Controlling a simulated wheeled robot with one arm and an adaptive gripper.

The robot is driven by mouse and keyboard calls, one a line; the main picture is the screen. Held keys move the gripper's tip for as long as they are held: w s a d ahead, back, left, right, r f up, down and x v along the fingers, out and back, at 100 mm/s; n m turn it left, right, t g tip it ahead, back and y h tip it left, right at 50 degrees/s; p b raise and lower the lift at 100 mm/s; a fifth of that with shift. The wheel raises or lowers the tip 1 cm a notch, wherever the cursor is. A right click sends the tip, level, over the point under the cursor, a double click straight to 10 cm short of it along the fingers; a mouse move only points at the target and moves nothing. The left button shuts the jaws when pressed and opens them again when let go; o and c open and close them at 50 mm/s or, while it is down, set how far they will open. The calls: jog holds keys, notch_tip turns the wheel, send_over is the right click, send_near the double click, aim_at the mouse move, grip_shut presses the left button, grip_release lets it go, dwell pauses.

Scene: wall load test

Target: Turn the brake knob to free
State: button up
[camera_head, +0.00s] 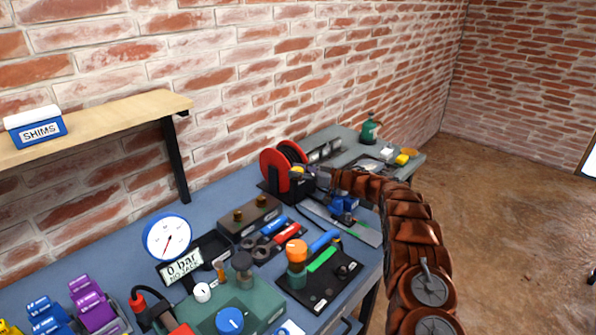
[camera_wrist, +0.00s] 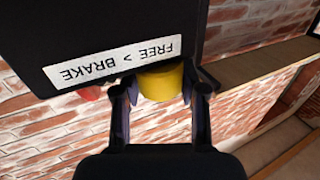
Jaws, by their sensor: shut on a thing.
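The brake knob (camera_wrist: 163,84) is a yellow cylinder on a dark block in the wrist view. A white label reading "FREE > BRAKE" (camera_wrist: 115,62) sits beside it, upside down in that view. My gripper (camera_wrist: 162,90) has one finger on each side of the knob and is shut on it. In the head view my gripper (camera_head: 309,178) is at the red and black reel (camera_head: 275,170), with a bit of yellow showing there. The knob's turn position cannot be read, as no pointer mark shows.
The bench (camera_head: 208,212) runs along a brick wall. A blue device (camera_head: 343,206) on a grey plate stands close to my arm. A gauge reading "0 bar" (camera_head: 167,238), a green valve block (camera_head: 240,305) and hand tools lie nearer. A green bottle (camera_head: 370,130) stands at the far end.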

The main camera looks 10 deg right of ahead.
jog(key=shift+f+n+g+y, duration=0.1)
jog(key=shift+n+g+y, duration=0.4)
jog(key=shift+n+g, duration=0.25)
dwell(0.9)
jog(key=o, duration=1.2)
jog(key=shift+c, duration=0.2)
jog(key=shift+d, duration=0.15)
